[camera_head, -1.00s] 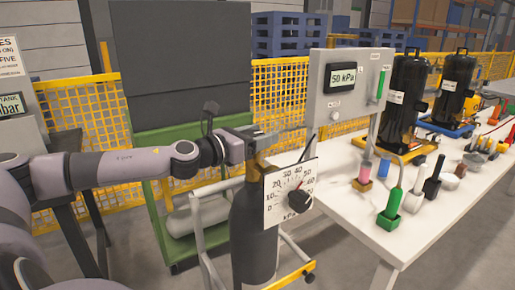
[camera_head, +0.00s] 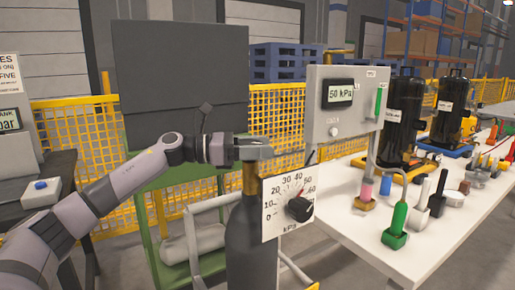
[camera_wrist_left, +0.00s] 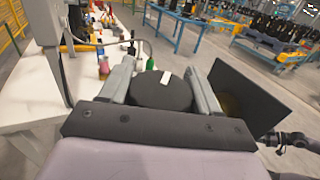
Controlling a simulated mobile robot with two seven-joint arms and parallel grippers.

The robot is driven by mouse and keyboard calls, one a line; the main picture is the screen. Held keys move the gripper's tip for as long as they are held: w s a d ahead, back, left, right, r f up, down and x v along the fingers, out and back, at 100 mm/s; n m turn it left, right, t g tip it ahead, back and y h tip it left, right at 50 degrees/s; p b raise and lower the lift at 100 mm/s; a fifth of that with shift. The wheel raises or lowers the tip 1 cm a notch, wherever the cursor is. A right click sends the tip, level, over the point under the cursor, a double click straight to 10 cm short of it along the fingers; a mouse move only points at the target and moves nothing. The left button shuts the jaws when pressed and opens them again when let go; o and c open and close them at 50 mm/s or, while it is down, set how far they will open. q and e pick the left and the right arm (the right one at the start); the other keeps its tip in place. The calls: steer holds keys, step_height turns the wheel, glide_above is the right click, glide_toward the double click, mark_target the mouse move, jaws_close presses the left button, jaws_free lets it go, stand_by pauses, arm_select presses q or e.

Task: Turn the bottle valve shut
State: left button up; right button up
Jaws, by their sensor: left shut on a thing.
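The dark gas bottle (camera_head: 252,245) stands upright at the middle bottom of the head view, with a brass-coloured neck (camera_head: 249,180). My left gripper (camera_head: 257,150) is at the top of the bottle. In the left wrist view, its two fingers (camera_wrist_left: 168,75) lie on either side of a round dark valve knob (camera_wrist_left: 160,92) with a white mark, and it is shut on that knob. In the head view the gripper mostly hides the knob. A white kPa gauge panel (camera_head: 273,222) with a red needle and black knob (camera_head: 300,208) stands before the bottle. My right gripper is not in view.
A grey panel (camera_head: 330,115) with a display reading 50 kPa (camera_head: 341,93) stands on the white table (camera_head: 345,215) to the right. A green-framed cart (camera_head: 140,225) and yellow mesh fence (camera_head: 85,125) are behind.

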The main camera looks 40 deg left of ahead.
arm_select(q)
steer(key=m+g+h, duration=0.1)
steer(key=m+g+h+p, duration=0.1)
steer(key=g, duration=0.1)
steer(key=m+g+h, duration=0.1)
steer(key=h, duration=0.1)
steer(key=shift+s+d+r+m+g+p, duration=0.1)
steer(key=shift+d+r+m+g+p, duration=0.05)
steer(key=shift+r+m+g+p, duration=0.2)
steer(key=shift+s+d+f+m+g+h, duration=0.1)
steer(key=shift+m+g+h, duration=0.2)
steer(key=shift+m+g, duration=0.5)
steer(key=shift+s+d+f+m+g+h, duration=0.1)
steer(key=shift+m+g+h, duration=0.3)
steer(key=shift+g, duration=0.55)
steer(key=shift+s+m+g, duration=0.1)
steer(key=shift+m+g, duration=0.55)
steer(key=shift+g, duration=0.05)
steer(key=shift+s+m+g+h, duration=0.15)
steer(key=shift+m+g+h, duration=0.15)
steer(key=shift+m+g, duration=0.5)
steer(key=o, duration=1)
steer(key=shift+f, duration=0.1)
steer(key=shift+c, duration=0.2)
